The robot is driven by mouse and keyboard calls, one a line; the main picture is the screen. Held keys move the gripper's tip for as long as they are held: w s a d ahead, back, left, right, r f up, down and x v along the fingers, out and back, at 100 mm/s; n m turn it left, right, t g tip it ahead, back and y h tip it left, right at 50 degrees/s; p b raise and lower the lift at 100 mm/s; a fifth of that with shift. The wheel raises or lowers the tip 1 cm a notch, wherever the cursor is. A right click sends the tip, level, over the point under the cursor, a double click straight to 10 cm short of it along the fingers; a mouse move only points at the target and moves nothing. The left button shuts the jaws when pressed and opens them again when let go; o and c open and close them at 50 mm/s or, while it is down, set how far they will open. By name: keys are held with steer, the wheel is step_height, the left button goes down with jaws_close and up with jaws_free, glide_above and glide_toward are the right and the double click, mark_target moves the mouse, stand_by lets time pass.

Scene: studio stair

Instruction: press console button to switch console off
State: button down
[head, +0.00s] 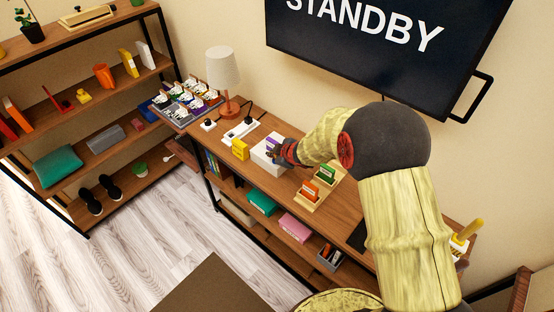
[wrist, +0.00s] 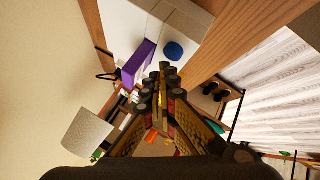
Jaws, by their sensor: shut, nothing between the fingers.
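The white console (head: 262,160) sits on the wooden desk, with a purple cartridge (head: 272,142) upright in its top. In the wrist view the console (wrist: 130,25) is at the top, with the purple cartridge (wrist: 139,63) and a round blue button (wrist: 173,51) on it. My gripper (head: 280,153) is at the console's right side in the head view and hides part of it. In the wrist view my gripper (wrist: 165,70) has its fingertips together just below the blue button; I cannot tell whether they touch it. The wall screen (head: 385,40) reads STANDBY.
A yellow box (head: 240,149) stands left of the console, and a wooden holder (head: 318,190) with colored cartridges stands to its right. Behind are a power strip (head: 241,130) and a lamp (head: 224,75). A shelf unit (head: 100,105) is at the left. Floor in front is clear.

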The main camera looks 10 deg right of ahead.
steer(key=shift+r, duration=0.1)
step_height(320, 180, up, 5)
steer(key=p, duration=0.5)
stand_by(0.7)
